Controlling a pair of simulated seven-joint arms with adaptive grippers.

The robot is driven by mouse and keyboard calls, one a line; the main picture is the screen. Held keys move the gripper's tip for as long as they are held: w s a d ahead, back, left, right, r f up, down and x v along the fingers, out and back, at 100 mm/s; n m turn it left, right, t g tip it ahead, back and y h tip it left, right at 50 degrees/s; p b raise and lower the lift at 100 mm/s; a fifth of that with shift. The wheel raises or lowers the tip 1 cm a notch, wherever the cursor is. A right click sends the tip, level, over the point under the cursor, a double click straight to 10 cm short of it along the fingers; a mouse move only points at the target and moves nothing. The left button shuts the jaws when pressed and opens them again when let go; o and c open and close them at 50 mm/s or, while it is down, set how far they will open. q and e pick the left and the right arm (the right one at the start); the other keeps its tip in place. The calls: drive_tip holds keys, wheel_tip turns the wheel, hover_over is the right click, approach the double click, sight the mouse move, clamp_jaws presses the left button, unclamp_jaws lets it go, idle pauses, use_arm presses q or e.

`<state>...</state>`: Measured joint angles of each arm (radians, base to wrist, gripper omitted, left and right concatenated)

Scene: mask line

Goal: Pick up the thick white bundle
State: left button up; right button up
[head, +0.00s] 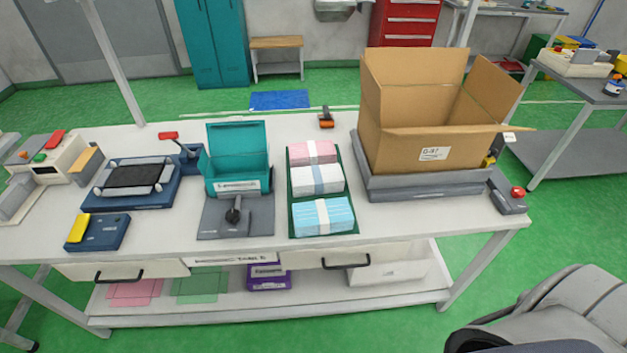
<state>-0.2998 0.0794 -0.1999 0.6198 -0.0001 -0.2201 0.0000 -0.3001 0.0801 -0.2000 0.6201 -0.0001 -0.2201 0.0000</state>
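The thick white bundle (301,182) lies in the middle of a dark green mat (340,239) on the table. A pale band wraps around its middle. A pink bundle (300,154) lies behind it and a light blue bundle (306,220) lies in front, each with a white band. Neither of my grippers is in view. A grey part that looks like one of my arm links shows at the bottom right, and no fingers are visible on it.
An open cardboard box (400,140) stands on a grey platform (430,184) right of the mat. A teal open box (239,165) on a grey fixture (215,215) stands close on the left. An orange-black tool (326,120) lies behind. The table (400,220) is clear in front of the platform.

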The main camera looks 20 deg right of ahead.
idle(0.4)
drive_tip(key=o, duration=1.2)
